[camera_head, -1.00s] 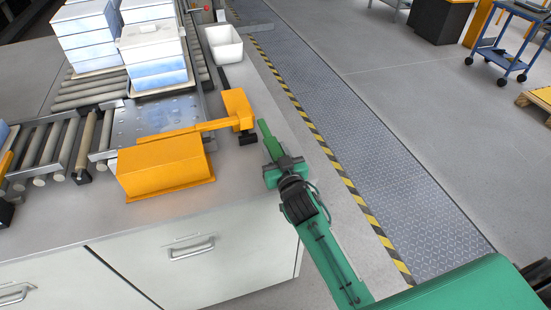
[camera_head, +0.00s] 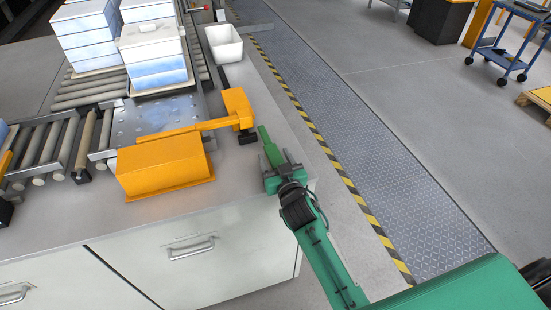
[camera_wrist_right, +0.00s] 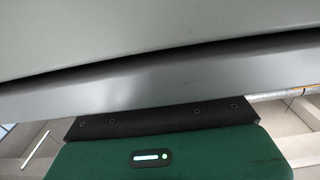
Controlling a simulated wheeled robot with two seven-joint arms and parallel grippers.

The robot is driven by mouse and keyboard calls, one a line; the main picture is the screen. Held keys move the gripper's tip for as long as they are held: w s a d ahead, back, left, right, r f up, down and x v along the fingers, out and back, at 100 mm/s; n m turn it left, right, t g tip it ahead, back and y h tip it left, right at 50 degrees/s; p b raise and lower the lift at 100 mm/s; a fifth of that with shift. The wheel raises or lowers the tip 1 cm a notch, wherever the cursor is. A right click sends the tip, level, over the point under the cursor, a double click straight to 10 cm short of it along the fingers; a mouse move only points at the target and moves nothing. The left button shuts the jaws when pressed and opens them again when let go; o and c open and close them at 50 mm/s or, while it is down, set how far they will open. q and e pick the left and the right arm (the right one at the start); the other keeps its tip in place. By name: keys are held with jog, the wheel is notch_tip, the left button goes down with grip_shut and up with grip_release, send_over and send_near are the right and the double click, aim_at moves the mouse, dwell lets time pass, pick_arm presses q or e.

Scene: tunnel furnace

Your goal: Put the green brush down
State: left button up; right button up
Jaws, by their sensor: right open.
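The green brush (camera_head: 267,142) is at the right edge of the bench top (camera_head: 240,177), beside the small orange block of the orange fixture. It appears to rest on the bench, though its near end is hidden by my gripper. My right gripper (camera_head: 275,157) is open, with its fingers apart on either side of the brush. The right wrist view shows mostly a grey surface close up and my own green gripper body; I cannot make out the brush there. My left gripper is not in view.
An orange fixture (camera_head: 165,164) stands on the bench left of the brush. A white bin (camera_head: 224,44) stands farther back. Blue-and-white box stacks (camera_head: 154,58) sit by the roller conveyor (camera_head: 52,145). Bare bench lies in front of the gripper's left side.

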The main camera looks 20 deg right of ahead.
jog(key=shift+r, duration=0.2)
pick_arm(q)
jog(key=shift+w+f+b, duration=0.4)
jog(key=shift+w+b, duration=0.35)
jog(key=shift+b, duration=0.2)
pick_arm(e)
jog(key=s, duration=1.2)
jog(key=shift+d, duration=0.2)
